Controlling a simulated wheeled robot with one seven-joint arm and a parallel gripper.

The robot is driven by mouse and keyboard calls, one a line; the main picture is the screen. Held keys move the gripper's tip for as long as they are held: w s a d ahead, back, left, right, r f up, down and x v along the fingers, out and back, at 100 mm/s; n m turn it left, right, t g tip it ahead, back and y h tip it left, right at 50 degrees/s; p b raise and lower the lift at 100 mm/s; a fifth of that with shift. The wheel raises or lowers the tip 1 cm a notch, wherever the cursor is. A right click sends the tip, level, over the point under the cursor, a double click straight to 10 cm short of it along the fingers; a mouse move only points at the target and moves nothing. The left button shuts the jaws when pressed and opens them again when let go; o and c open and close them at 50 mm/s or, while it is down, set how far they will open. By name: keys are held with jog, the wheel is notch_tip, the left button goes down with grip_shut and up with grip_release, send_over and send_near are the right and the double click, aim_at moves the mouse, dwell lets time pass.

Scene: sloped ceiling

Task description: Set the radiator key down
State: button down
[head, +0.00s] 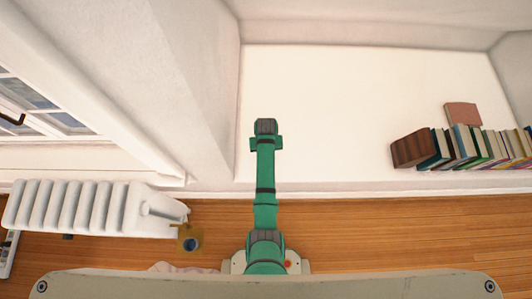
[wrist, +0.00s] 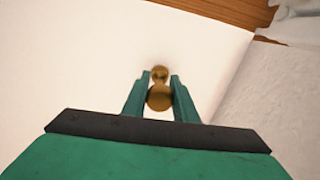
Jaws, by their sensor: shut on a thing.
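The radiator key (wrist: 159,98) is a small brass piece with rounded ends. In the wrist view it sits between the two green fingers of my gripper (wrist: 160,80), which is shut on it. Behind it is the plain white ledge (wrist: 75,50); a faint shadow lies near the key's far end. I cannot tell whether the key touches the surface. In the head view my gripper (head: 266,128) is over the left part of the white ledge (head: 335,115), and the key is hidden there.
A row of books (head: 470,147) with a brown block (head: 412,150) stands at the ledge's right, and a reddish-brown book (head: 462,113) lies behind. A white radiator (head: 90,208) is at the lower left below the window (head: 40,105). The ledge's middle is bare.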

jog(key=shift+f, duration=0.15)
jog(key=c, duration=1.4)
grip_release()
jog(key=shift+c, duration=0.2)
notch_tip(320, 180, up, 12)
jog(key=shift+f, duration=0.1)
jog(key=s+d+f+t, duration=0.1)
jog(key=s+f+t, duration=0.1)
jog(key=s+t, duration=0.35)
jog(key=s+f+t, duration=0.2)
jog(key=s, duration=0.7)
jog(key=s+r+t, duration=0.2)
jog(key=s+r, duration=0.3)
jog(key=r, duration=0.4)
jog(key=s+r+t, duration=0.3)
jog(key=s+r, duration=0.2)
jog(key=r, duration=0.4)
jog(key=s+a+r+m+t, duration=0.1)
jog(key=s+r+t, duration=0.2)
jog(key=s+r, duration=0.2)
notch_tip(320, 180, up, 4)
jog(key=shift+s+f, duration=0.1)
jog(key=shift+s, duration=0.05)
